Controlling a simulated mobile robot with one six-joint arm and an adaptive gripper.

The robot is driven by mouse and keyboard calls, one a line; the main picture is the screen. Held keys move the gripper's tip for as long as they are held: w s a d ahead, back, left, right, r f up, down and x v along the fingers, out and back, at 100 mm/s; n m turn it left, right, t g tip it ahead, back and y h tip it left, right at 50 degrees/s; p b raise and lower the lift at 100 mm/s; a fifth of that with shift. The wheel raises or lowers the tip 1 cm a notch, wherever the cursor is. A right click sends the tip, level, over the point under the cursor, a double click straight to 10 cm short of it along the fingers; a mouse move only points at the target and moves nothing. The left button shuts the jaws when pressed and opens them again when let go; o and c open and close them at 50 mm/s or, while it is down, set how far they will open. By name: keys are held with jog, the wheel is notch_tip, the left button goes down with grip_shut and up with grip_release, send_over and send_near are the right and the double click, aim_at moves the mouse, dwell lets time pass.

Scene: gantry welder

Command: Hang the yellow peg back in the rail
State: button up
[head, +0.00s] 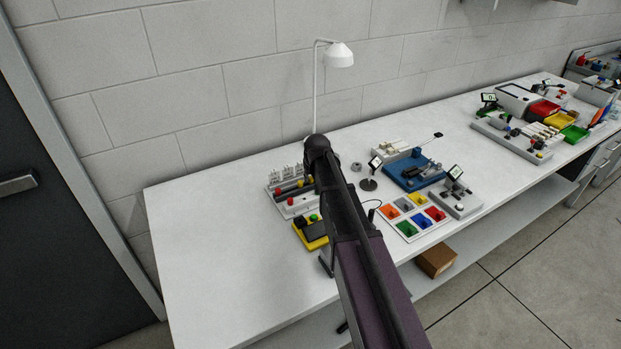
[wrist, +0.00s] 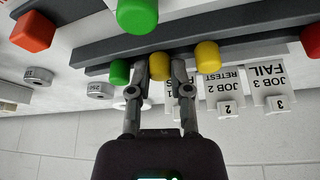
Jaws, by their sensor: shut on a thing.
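In the wrist view my gripper (wrist: 160,68) is shut on a yellow peg (wrist: 159,66), one finger on each side of it. The held peg is at the edge of the dark grey rail (wrist: 105,68); I cannot tell whether it is seated or just in front. A second yellow peg (wrist: 207,57) stands to its right, and a green peg (wrist: 119,72) is just left of the left finger. In the head view the rail's white base (head: 297,208) is on the bench, partly hidden by my arm, which also hides my gripper.
Job cards, including a JOB 3 FAIL card (wrist: 268,85), stand beside the rail. A large green knob (wrist: 137,14) and a red block (wrist: 34,31) are close by. A lamp (head: 339,55) and a tray of coloured bins (head: 392,226) share the bench. The bench's left end is clear.

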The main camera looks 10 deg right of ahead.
jog(key=o, duration=0.8)
dwell(0.4)
